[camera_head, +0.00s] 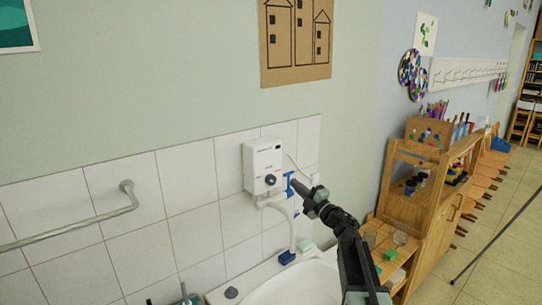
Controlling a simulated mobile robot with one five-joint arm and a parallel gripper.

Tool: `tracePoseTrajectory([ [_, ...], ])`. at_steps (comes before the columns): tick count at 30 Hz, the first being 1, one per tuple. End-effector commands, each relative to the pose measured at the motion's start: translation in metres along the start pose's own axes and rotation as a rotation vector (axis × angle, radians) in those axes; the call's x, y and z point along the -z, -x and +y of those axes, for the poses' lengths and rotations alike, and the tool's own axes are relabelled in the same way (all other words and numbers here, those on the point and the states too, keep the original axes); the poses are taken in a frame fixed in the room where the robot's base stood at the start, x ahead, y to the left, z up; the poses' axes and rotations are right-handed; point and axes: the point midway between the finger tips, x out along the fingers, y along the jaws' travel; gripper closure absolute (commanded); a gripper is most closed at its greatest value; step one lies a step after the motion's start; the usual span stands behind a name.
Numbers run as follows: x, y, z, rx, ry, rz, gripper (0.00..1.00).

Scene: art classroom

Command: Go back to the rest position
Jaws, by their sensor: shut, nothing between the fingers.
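My gripper (301,188) is shut and empty at the end of my dark arm, which reaches up from the lower right. Its tip is in front of the tiled wall, just right of a white wall-mounted box (263,165) with a dark knob. A blue T-shaped handle (290,184) shows right beside the fingertips. I cannot tell whether the fingertips touch it. My arm hides part of the wall and the basin's right side.
A white basin (290,285) is below, with a white hose and blue fitting (287,257). A metal rail (75,228) is on the left wall. A wooden shelf unit (430,210) with jars and brushes stands right. Open floor (510,250) lies at the far right.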

Motion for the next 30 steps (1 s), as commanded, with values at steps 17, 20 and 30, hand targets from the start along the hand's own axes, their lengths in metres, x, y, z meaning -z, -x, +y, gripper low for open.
tracePoseTrajectory([
  [17, -0.037, 0.196, -0.195, 0.159, -1.000, -1.259, 1.00],
  [20, 0.006, 0.252, -0.240, 0.343, -1.182, -1.479, 1.00],
  [30, 0.115, 0.349, -0.278, 0.817, -1.395, -1.862, 1.00],
])
